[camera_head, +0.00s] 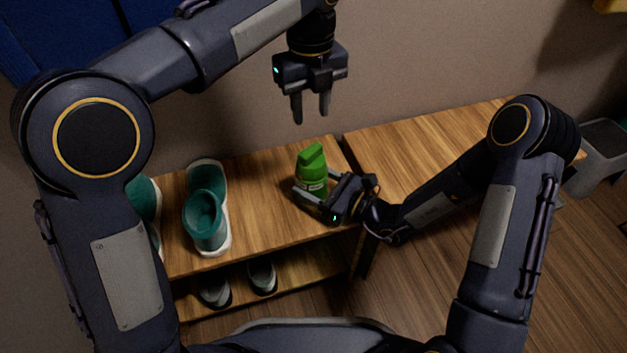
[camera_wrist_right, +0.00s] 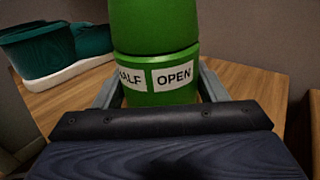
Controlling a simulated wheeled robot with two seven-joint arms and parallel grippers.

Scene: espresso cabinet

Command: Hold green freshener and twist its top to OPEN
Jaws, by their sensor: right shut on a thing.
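The green freshener (camera_head: 312,162) stands upright on the wooden shoe bench, near the right end of its left section. In the right wrist view the freshener (camera_wrist_right: 152,28) shows white labels on its lower part: "OPEN" faces the camera and "HALF" is partly cut off at its left. My right gripper (camera_head: 316,188) is shut on the freshener's lower part, with one finger on each side. My left gripper (camera_head: 311,118) hangs above the freshener, pointing down, its two fingers apart with nothing between them. The freshener's top edge is out of the right wrist view.
Teal and white shoes (camera_head: 207,215) stand on the bench (camera_head: 262,215) left of the freshener. Grey shoes (camera_head: 262,275) sit on the lower shelf. A second wooden section (camera_head: 400,150) lies to the right, partly behind my right arm. A grey stool (camera_head: 600,150) stands at far right.

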